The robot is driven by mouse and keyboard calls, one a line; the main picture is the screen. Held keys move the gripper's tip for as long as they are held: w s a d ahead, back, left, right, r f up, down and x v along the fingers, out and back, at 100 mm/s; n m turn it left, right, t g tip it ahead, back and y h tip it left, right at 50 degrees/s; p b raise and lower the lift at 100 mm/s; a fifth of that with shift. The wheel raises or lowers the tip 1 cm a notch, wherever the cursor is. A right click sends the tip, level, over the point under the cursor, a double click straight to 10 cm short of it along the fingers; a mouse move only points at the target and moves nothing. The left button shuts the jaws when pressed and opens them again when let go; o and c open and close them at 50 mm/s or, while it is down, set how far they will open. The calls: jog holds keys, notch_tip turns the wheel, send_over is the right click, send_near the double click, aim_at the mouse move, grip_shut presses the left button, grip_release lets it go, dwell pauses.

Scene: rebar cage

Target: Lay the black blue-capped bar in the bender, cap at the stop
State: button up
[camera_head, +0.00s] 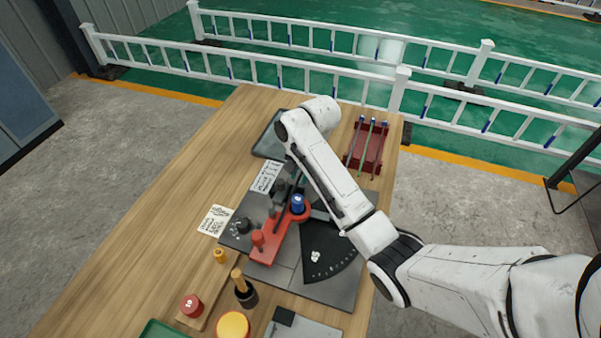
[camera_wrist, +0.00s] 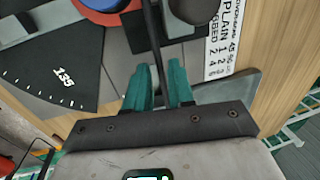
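The bender (camera_head: 335,285) is a dark plate on the wooden table, with a red arm (camera_head: 267,246), a blue-topped round post (camera_head: 298,203) and a marked angle scale. My gripper (camera_wrist: 160,78) has two teal fingers; in the wrist view they close on either side of a thin black bar (camera_wrist: 153,35). The bar runs from between the fingers past the blue-topped post and out of the top of that view. Its cap is not visible. I cannot tell whether the bar touches the bender.
A red rack (camera_head: 352,159) with several thin blue-capped bars stands at the table's back right. A grey tray (camera_head: 262,146) lies behind the bender. The left tabletop is clear.

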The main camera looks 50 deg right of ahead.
jog(key=shift+o, duration=1.1)
jog(key=shift+r, duration=0.1)
notch_tip(320, 180, up, 10)
jog(key=s+p, duration=0.2)
jog(key=shift+d+r+p, duration=0.2)
jog(key=shift+d+p, duration=0.1)
jog(key=shift+d, duration=0.05)
